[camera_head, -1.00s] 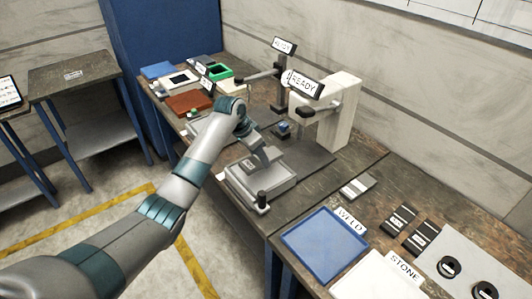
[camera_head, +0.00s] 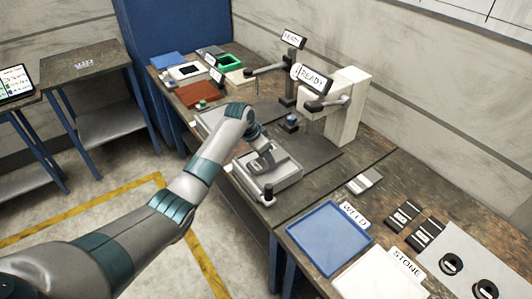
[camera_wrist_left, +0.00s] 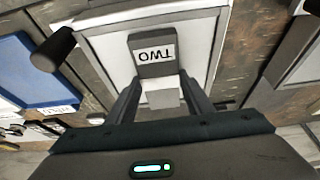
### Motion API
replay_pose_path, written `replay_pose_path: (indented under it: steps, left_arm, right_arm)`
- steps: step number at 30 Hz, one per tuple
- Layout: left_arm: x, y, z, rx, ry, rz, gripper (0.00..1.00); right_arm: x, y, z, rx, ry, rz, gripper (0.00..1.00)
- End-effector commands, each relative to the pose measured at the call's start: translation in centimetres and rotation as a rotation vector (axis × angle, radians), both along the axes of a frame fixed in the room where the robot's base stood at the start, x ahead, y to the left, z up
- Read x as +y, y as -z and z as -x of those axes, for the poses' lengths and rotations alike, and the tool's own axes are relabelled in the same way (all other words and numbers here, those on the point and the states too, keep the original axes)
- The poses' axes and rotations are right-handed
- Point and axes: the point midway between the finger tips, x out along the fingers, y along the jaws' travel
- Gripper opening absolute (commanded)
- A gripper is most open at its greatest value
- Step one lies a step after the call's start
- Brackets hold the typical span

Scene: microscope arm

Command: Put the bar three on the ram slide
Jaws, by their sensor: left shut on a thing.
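The left gripper (camera_wrist_left: 158,90) is shut on a dark bar (camera_wrist_left: 153,68) with a white label reading TWO, upside down in the wrist view. In the head view my left gripper (camera_head: 264,160) is low over a grey slide block with a black knob (camera_head: 282,178). The same pale slide (camera_wrist_left: 100,40) lies under the bar in the wrist view. I cannot tell whether the bar touches it. No label reading THREE is legible. The right gripper is out of view.
A blue WELD tray (camera_head: 328,238), a white STONE tray (camera_head: 375,278) and two dark labelled bars (camera_head: 404,216) are at the right. A red tray (camera_head: 193,94) is at the far left.

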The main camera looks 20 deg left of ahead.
Motion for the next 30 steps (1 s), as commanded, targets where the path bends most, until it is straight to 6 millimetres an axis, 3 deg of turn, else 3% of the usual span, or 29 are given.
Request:
replay_pose_path:
  steps: [11, 12, 14, 30]
  left_arm:
    - [-0.1, -0.1, -0.2, -0.006, 0.000, 0.002, 0.00]
    - [0.0, 0.3, 0.0, 0.000, 0.000, 0.000, 0.54]
    - [0.0, 0.3, 0.0, 0.000, 0.000, 0.000, 0.65]
    - [0.2, -0.7, 0.2, -0.001, 0.000, 0.000, 0.65]
  right_arm:
    - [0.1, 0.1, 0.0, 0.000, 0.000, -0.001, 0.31]
    - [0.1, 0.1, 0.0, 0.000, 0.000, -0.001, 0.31]
    - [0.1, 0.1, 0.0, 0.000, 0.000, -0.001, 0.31]
    - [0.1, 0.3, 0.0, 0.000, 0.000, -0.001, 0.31]
